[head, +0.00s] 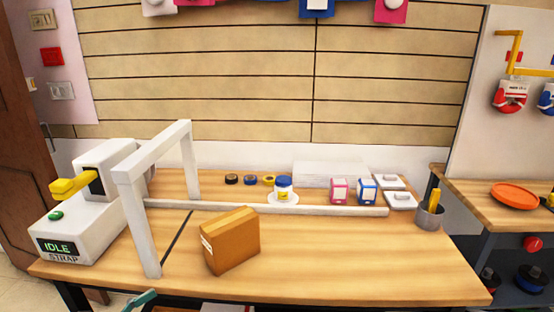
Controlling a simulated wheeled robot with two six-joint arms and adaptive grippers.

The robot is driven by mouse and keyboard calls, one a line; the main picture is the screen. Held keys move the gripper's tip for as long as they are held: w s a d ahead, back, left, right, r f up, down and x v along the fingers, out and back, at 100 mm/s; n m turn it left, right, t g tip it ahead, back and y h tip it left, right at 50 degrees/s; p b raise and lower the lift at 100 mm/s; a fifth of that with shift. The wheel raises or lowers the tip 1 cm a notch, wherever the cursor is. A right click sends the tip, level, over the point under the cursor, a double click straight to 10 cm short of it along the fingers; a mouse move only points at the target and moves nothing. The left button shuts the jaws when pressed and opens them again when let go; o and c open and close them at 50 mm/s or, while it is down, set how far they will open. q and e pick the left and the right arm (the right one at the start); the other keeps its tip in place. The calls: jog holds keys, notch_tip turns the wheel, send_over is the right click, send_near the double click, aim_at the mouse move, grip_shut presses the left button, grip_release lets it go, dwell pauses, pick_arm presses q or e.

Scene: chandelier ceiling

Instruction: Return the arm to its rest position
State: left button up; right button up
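Neither of my arms nor grippers can be made out in the head view. On the wooden bench stands a white machine (75,241) marked "STRAP", with a display reading "IDLE" and a green button (56,216). A yellow handle (72,187) sticks out to the left from its upper housing. A white arch (142,225) stands on the bench to its right. A brown cardboard box (232,241) with a white label sits upright on the bench, right of the arch and apart from it.
A long pale bar (270,208) crosses the bench behind the box. Tape rolls (250,180), a white-and-blue jar (284,188), small pink and blue boxes (340,190) and a grey cup (430,216) stand behind. A teal piece (140,300) shows at the front edge. The bench's front right is clear.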

pick_arm(q)
jog(key=w+a+f+n+t+y, duration=0.4)
jog(key=a+f+n+y, duration=0.5)
jog(key=a+n, duration=0.65)
jog(key=s+a+f+n+g+y+p, duration=0.2)
jog(key=s+f+n+g+y, duration=0.15)
jog(key=s+f+n, duration=0.55)
jog(key=s+a+f+n+g+y+p, duration=0.25)
jog(key=s+f+n+g, duration=0.2)
jog(key=f+n, duration=0.75)
jog(key=s+d+f+n+g+p, duration=0.1)
jog(key=s+d+f, duration=0.3)
jog(key=s, duration=0.5)
jog(key=s+d+f+n+g+h+p, duration=0.1)
jog(key=s+d+f+n+g, duration=0.2)
jog(key=s+d, duration=0.4)
jog(key=s+d+f+n+g+p, duration=0.1)
jog(key=s+d+f, duration=0.4)
jog(key=s, duration=0.7)
jog(key=d+n+g, duration=0.1)
jog(key=g, duration=0.1)
jog(key=shift+s+d+g, duration=0.2)
jog(key=shift+s+g, duration=0.1)
pick_arm(e)
notch_tip(320, 180, up, 8)
jog(key=shift+w+f, duration=0.25)
jog(key=shift+w, duration=0.05)
